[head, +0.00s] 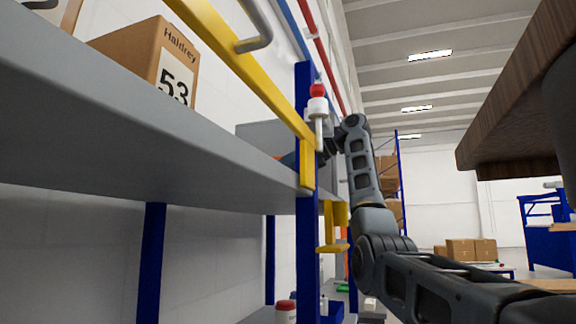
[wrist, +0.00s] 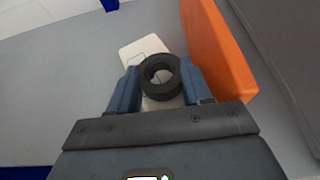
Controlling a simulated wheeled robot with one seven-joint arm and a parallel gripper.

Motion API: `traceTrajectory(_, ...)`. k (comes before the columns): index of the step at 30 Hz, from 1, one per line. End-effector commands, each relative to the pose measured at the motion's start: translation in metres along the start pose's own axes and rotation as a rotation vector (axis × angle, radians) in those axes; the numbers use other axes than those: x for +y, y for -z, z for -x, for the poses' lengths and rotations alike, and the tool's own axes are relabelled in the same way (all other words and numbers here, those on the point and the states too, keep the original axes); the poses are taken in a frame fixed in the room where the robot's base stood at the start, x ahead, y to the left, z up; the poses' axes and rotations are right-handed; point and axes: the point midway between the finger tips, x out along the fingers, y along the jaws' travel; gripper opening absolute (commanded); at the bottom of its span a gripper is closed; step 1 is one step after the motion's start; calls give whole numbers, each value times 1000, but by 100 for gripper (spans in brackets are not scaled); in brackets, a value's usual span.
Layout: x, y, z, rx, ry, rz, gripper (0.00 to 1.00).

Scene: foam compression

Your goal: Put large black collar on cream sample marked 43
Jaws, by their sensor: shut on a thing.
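A black collar (wrist: 161,93) is held between the two blue fingers of my gripper (wrist: 160,70) in the wrist view. A pale cream flat piece (wrist: 140,50) with a faint outlined mark lies behind the collar, and more cream shows through its hole and below it. I cannot read a number on it, nor tell whether the collar touches it or is above it. In the head view my gripper is mostly hidden behind the blue shelf post (head: 307,235), and the collar and sample do not show.
An orange panel (wrist: 217,45) stands close beside the right finger, with a grey surface beyond it. The grey shelf (head: 120,140) is open to the left in the wrist view. A yellow rail (head: 240,65) and a cardboard box (head: 150,60) marked 53 are in the head view.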

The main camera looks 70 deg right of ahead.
Motion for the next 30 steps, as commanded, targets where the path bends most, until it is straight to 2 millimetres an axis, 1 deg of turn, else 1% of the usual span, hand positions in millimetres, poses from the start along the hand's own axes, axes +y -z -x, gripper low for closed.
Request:
traceTrajectory(10, 0, 3, -2, -1, -1, 0, 14)
traceTrajectory(11, 0, 2, -1, -1, 0, 0, 52)
traceTrajectory(13, 0, 2, -1, 0, 0, 0, 58)
traceTrajectory(14, 0, 2, -1, 0, 0, 0, 60)
traceTrajectory(23, 0, 0, 2, 0, 1, 0, 60)
traceTrajectory(26, 0, 1, 12, -1, 1, 1, 60)
traceTrajectory(30, 0, 1, 37, -2, 2, 1, 60)
